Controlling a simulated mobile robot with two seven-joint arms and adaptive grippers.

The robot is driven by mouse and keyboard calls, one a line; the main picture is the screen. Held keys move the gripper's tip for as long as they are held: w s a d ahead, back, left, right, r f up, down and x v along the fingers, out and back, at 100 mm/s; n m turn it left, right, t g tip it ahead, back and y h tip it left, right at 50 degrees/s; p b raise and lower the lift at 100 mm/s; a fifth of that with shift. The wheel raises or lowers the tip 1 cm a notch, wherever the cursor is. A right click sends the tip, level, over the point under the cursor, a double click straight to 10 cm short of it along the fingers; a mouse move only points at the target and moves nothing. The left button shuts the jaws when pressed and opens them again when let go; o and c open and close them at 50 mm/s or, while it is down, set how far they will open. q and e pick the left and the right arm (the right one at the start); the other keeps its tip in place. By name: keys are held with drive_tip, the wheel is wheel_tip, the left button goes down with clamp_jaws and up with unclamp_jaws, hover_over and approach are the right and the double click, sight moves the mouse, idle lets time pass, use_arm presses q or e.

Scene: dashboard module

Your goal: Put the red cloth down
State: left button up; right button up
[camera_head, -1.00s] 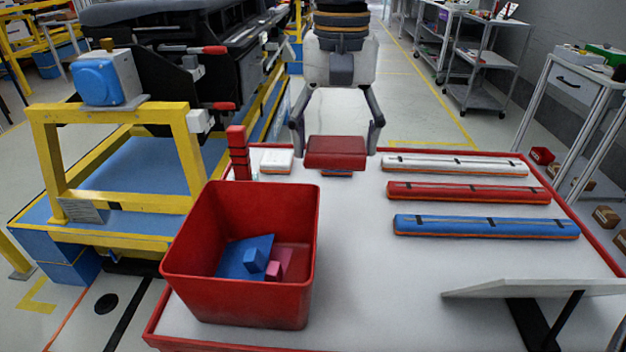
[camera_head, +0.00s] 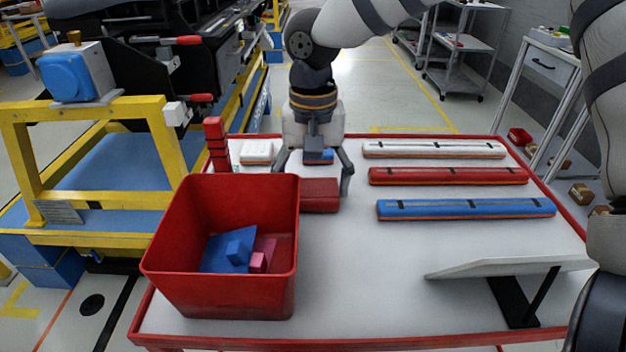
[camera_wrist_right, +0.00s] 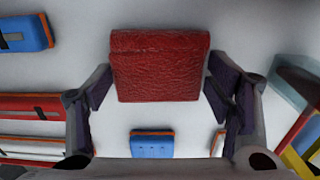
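The red cloth (camera_head: 320,194) is a flat, thick red rectangle near the table's far side, in front of a small blue cloth (camera_head: 318,157). The bin hides its left part. My right gripper (camera_head: 314,180) comes down from above with a finger on each side of it. In the right wrist view, the red cloth (camera_wrist_right: 160,65) spans the space between the fingertips, which meet its side edges. I cannot tell whether its underside touches the table. The blue cloth also shows in the right wrist view (camera_wrist_right: 152,145). My left gripper is out of view.
A large red bin (camera_head: 215,295) holding blue and pink pieces stands just left of the gripper. A white cloth (camera_head: 257,152) and a red post (camera_head: 216,143) are behind it. White, red and blue bars (camera_head: 448,176) lie right. A tilted grey panel (camera_head: 510,267) stands front right.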

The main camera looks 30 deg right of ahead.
sight(313, 187)
drive_tip(key=o, duration=0.3)
drive_tip(key=shift+o, duration=0.2)
drive_tip(key=shift+r, duration=0.1)
wheel_tip(313, 187, up, 12)
idle(0.4)
